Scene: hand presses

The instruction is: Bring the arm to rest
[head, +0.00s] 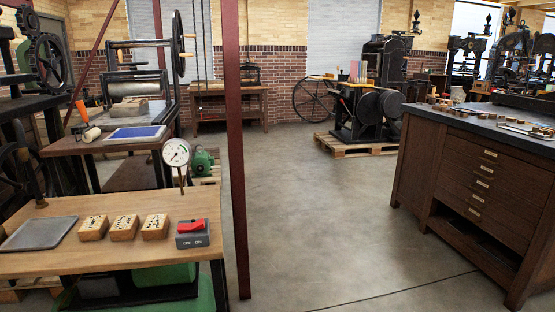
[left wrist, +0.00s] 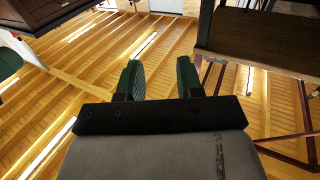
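My left gripper (left wrist: 158,78) shows in the left wrist view, its two dark green fingers spread apart with nothing between them. Behind the fingers is a slatted wooden surface with bright light strips, which looks like the ceiling. No arm and no gripper of mine shows in the head view. My right gripper is in neither view.
A wooden bench (head: 120,263) at left holds several wooden blocks (head: 123,228), a grey plate (head: 38,234), a red switch (head: 192,227) and a gauge (head: 176,153). A drawer cabinet (head: 470,175) stands right. A dark red post (head: 237,150) rises beside the bench; the middle floor (head: 310,215) is clear.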

